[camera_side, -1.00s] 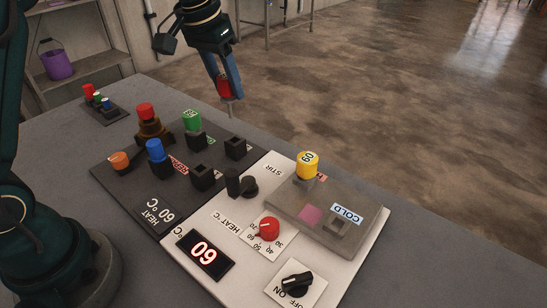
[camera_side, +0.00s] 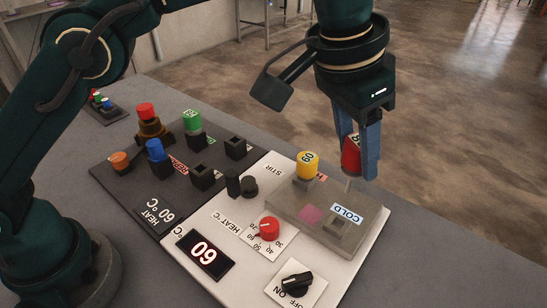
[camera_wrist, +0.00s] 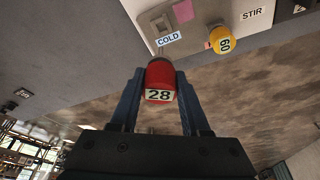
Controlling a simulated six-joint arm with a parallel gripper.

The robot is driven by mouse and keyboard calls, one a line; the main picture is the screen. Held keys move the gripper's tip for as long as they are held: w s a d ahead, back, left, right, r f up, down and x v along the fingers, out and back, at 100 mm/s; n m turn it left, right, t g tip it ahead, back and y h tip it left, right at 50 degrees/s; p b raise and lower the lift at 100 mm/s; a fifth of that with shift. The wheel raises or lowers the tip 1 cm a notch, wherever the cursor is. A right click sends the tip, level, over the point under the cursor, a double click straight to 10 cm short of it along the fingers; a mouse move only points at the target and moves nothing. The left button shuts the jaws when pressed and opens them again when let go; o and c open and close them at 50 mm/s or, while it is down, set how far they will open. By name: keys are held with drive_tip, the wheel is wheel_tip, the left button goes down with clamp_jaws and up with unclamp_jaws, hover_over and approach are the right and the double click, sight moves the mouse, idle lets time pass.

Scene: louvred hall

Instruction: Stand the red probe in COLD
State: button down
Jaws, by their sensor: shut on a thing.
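My gripper (camera_side: 359,160) is shut on the red probe (camera_side: 350,156), its blue fingers on either side of it. In the wrist view the red probe (camera_wrist: 160,78) shows a white label reading 28 between the fingers. The probe is upright with its thin shaft pointing down, above the back right part of the grey block. The COLD socket (camera_side: 338,224) is a square grey holder beside the COLD label (camera_side: 346,213), and looks empty. In the wrist view the COLD label (camera_wrist: 169,39) lies just beyond the probe. I cannot tell whether the shaft touches the block.
A yellow probe marked 60 (camera_side: 307,165) stands on the same grey block (camera_side: 290,213), left of COLD. A black block (camera_side: 150,190) holds green, blue and orange-topped things. A red dial (camera_side: 269,229), a black switch (camera_side: 297,281) and a display (camera_side: 205,252) lie in front.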

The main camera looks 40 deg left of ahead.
sight(346, 190)
drive_tip(key=shift+s+f, duration=0.1)
drive_tip(key=shift+f, duration=3.45)
drive_tip(key=shift+f, duration=0.1)
drive_tip(key=shift+f, duration=1.8)
drive_tip(key=shift+c, duration=1.5)
unclamp_jaws()
drive_tip(key=shift+r, duration=0.1)
